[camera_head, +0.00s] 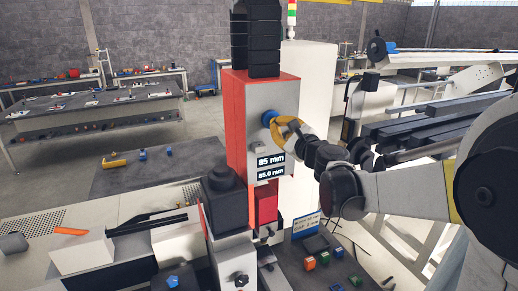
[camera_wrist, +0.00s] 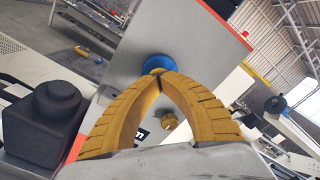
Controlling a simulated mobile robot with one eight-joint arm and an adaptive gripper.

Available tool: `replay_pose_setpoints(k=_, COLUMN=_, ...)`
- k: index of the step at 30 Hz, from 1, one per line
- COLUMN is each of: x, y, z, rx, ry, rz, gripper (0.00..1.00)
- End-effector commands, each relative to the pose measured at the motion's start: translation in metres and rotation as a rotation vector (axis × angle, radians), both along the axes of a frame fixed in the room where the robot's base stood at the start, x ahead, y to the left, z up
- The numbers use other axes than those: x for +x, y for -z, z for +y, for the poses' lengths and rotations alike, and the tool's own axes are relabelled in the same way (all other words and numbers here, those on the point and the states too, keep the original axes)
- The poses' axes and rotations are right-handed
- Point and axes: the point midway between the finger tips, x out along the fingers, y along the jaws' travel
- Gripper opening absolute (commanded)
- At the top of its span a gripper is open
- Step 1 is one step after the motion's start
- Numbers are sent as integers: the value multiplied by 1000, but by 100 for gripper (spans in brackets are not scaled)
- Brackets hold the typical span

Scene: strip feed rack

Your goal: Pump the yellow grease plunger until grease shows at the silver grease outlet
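My gripper (camera_head: 277,122) is at the grey front plate of the red machine column, beside a round blue knob (camera_head: 268,117). In the wrist view its yellow fingers (camera_wrist: 161,78) curve together, tips meeting just in front of the blue knob (camera_wrist: 158,64); I cannot tell if they touch it. A small yellow-gold knob (camera_wrist: 170,121) shows between the fingers, lower on the plate; it may be the grease plunger, but I cannot be sure. My gripper hides this spot in the head view. I cannot make out the silver grease outlet or any grease.
The red column (camera_head: 238,135) bears displays reading 85 mm and 85.0 mm (camera_head: 270,167). A black block (camera_head: 222,190) stands at its left. A rack of dark bars (camera_head: 430,125) lies right.

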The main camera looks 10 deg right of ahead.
Motion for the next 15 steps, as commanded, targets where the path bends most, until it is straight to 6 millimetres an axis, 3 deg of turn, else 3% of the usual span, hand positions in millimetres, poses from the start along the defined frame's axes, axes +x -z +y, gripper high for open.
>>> replay_pose_setpoints(k=8, x=6, y=1, z=1, rx=0, ry=-1, rz=-1, gripper=0)
replay_pose_setpoints(k=15, x=-1, y=0, z=-1, rx=0, ry=0, rz=0, gripper=0)
